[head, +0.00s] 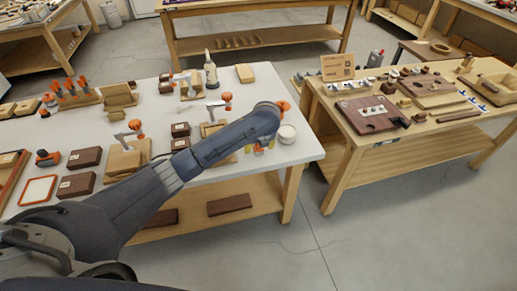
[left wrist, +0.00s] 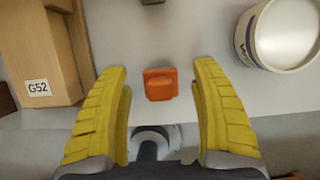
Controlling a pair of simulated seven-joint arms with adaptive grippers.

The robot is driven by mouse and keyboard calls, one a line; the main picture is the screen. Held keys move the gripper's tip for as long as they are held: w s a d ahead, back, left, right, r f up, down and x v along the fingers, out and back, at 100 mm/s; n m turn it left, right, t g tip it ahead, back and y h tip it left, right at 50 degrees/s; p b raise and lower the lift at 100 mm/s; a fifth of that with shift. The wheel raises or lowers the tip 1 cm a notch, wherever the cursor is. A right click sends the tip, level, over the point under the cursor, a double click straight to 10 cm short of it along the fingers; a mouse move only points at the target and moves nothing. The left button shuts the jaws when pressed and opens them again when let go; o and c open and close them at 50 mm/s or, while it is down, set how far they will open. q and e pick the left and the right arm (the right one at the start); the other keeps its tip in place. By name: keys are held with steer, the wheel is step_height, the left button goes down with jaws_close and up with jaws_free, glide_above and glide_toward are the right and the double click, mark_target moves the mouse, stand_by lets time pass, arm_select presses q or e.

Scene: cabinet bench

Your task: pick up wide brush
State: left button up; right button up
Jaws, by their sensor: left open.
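A small orange piece (left wrist: 160,84), seen from above, stands on the white table between my left gripper's fingertips in the left wrist view. It is probably the wide brush, but its bristles do not show. My left gripper (left wrist: 162,82) has its yellow fingers spread on either side of the piece, with a gap on both sides. In the head view my left gripper (head: 259,148) is at the near right part of the white table, partly hidden by its own arm. My right gripper is in neither view.
A white tub (left wrist: 285,35) stands close right of the gripper; it also shows in the head view (head: 287,133). A wooden block labelled G52 (left wrist: 40,55) stands close left. The white table's front edge is near. A second wooden bench (head: 440,122) stands right, across a gap.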

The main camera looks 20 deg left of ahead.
arm_select(q)
steer(key=shift+x, duration=0.9)
steer(key=shift+o, duration=0.2)
steer(key=c, duration=1.3)
